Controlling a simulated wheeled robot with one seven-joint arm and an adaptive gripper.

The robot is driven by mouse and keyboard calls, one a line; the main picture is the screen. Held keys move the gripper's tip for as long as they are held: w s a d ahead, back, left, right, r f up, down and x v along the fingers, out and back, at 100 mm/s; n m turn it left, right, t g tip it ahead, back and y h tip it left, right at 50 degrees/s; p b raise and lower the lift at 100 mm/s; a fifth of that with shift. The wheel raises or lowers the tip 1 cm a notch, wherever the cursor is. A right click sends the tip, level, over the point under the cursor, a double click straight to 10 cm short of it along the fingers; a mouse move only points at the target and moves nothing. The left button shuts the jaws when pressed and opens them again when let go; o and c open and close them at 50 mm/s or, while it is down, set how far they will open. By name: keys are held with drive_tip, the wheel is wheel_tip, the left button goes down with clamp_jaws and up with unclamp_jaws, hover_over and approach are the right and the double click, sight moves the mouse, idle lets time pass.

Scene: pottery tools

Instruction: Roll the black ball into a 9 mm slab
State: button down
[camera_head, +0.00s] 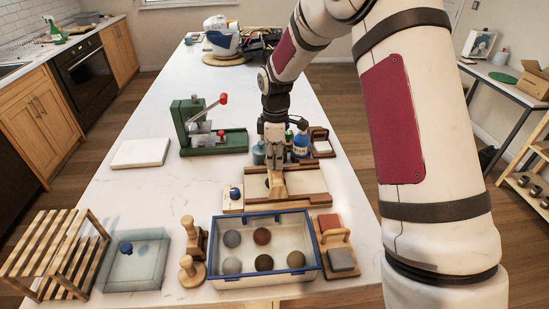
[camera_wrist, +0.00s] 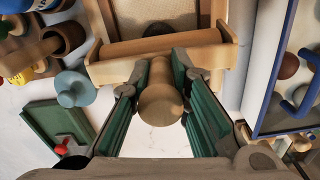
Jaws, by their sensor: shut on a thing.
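My gripper (camera_head: 274,160) is over the wooden rolling board (camera_head: 313,183) in the middle of the table. In the wrist view its green-padded fingers (camera_wrist: 160,92) are shut on the rounded wooden handle (camera_wrist: 160,105) of a roller. The roller's pale wooden bar (camera_wrist: 150,47) lies across the board's frame. A dark, rounded piece (camera_wrist: 158,28), apparently the black clay, shows on the board just beyond the bar, partly hidden by it. Its thickness cannot be told. In the head view the gripper and roller hide much of the board's middle.
A blue-rimmed tray (camera_head: 217,252) with several grey and brown balls stands in front of the board. A green press (camera_head: 213,141) and a white slab (camera_head: 141,153) are at left. Bottles (camera_head: 301,145) stand close behind the gripper.

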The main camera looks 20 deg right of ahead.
drive_tip(key=shift+s+d, duration=0.15)
drive_tip(key=shift+d, duration=0.75)
drive_tip(key=shift+a+f, duration=0.25)
drive_tip(key=shift+a, duration=0.75)
drive_tip(key=shift+w+a+r, duration=0.1)
drive_tip(key=shift+w+a, duration=0.1)
drive_tip(key=shift+a, duration=0.6)
